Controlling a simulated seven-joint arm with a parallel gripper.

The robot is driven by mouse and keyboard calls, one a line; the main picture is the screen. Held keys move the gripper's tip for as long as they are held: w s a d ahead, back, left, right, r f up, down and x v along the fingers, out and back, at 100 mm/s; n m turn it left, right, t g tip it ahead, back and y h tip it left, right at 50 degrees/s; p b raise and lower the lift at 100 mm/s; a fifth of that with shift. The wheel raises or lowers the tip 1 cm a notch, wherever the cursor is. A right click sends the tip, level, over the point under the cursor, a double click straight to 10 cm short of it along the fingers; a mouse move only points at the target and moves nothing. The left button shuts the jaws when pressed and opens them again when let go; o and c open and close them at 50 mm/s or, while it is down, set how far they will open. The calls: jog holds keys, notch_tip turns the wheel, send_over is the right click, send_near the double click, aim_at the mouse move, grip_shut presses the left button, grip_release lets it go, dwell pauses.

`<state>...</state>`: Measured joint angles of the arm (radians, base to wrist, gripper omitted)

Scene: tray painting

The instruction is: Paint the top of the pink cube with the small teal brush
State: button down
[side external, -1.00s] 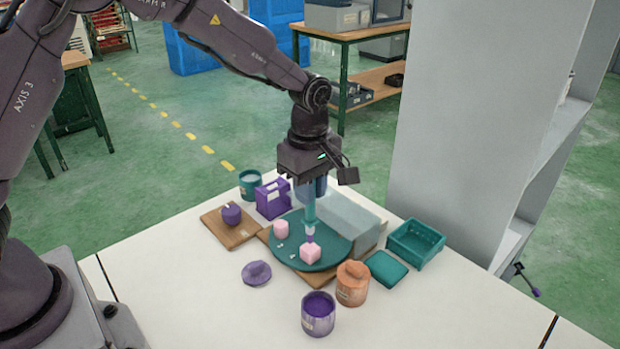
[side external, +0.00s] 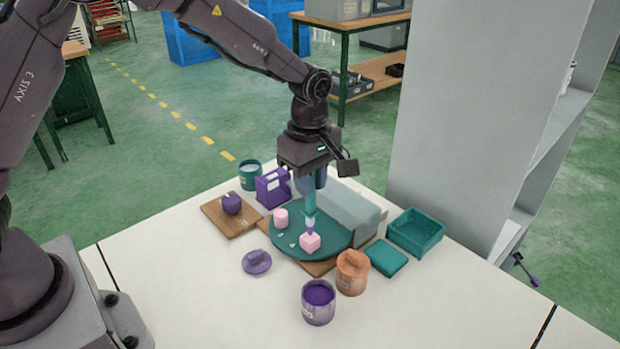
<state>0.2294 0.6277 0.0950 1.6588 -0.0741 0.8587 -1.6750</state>
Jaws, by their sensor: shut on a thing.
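A teal brush (side external: 309,204) with a pale ferrule and purple bristles hangs upright from my gripper (side external: 310,184), which is shut on its handle. The bristle tip is at the top of the front pink cube (side external: 311,244); I cannot tell whether it presses on it or only hovers just above. Any paint on the cube's top is too small to make out. The cube sits near the front edge of a round teal tray (side external: 333,238). A second pink block (side external: 281,220) stands behind it to the left.
A teal bin (side external: 416,232) and flat teal block (side external: 386,257) lie right. A purple rack (side external: 272,188), teal pot (side external: 250,174) and wooden board (side external: 230,222) are behind and left.

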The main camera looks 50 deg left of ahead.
jog(key=shift+f, duration=0.35)
dwell(0.5)
jog(key=shift+s, duration=0.4)
jog(key=shift+w, duration=0.1)
jog(key=shift+w, duration=0.6)
jog(key=shift+s, duration=0.1)
jog(key=shift+s, duration=0.55)
jog(key=shift+w, duration=0.1)
